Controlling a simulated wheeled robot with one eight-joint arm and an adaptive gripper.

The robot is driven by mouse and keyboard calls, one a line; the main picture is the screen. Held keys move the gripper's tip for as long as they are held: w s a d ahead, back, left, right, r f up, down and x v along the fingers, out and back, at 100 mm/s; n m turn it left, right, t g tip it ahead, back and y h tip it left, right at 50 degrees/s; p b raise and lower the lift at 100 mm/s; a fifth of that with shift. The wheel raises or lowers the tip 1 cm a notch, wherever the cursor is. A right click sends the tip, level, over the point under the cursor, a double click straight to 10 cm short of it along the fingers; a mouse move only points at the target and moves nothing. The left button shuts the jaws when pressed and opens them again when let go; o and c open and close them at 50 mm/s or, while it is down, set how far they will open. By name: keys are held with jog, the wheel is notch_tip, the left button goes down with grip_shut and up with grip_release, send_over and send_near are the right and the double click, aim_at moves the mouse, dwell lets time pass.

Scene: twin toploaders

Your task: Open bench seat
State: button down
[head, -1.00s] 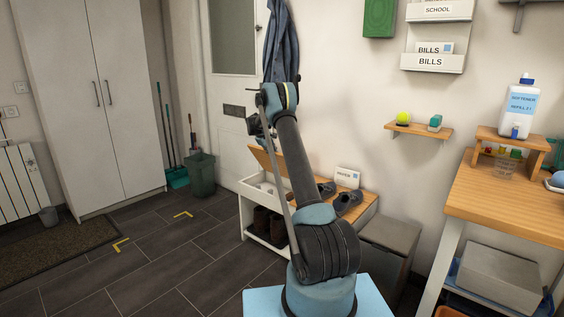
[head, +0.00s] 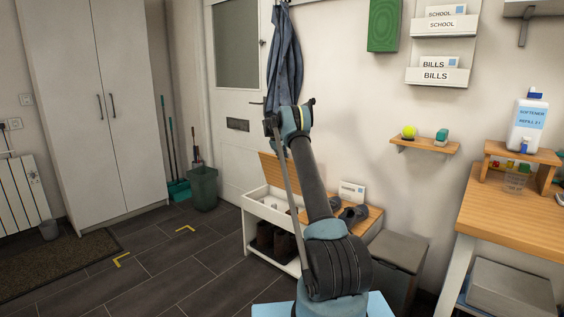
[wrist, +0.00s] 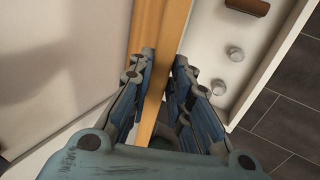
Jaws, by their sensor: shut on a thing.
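The bench seat is a wooden lid (head: 274,168) on the left half of a white shoe bench (head: 274,212). It stands raised at a steep tilt, and the white compartment below shows open. In the wrist view the lid's wooden edge (wrist: 158,45) runs between the two blue-grey fingers of my gripper (wrist: 162,95), which is shut on it. In the head view my gripper is mostly hidden behind my arm. In the wrist view the open compartment (wrist: 262,55) lies to the right, with small round pale things and a brown thing inside.
Dark shoes (head: 352,213) and a white card (head: 351,191) stand on the bench's fixed right half. Boots (head: 275,241) stand underneath. A grey box (head: 398,252) is right of the bench. A green bin (head: 203,188) stands to the left, with clear floor (head: 190,250) in front.

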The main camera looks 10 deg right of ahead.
jog(key=c, duration=1.5)
grip_release()
jog(key=v, duration=1.1)
jog(key=shift+s+a+r, duration=0.1)
jog(key=shift+r, duration=0.25)
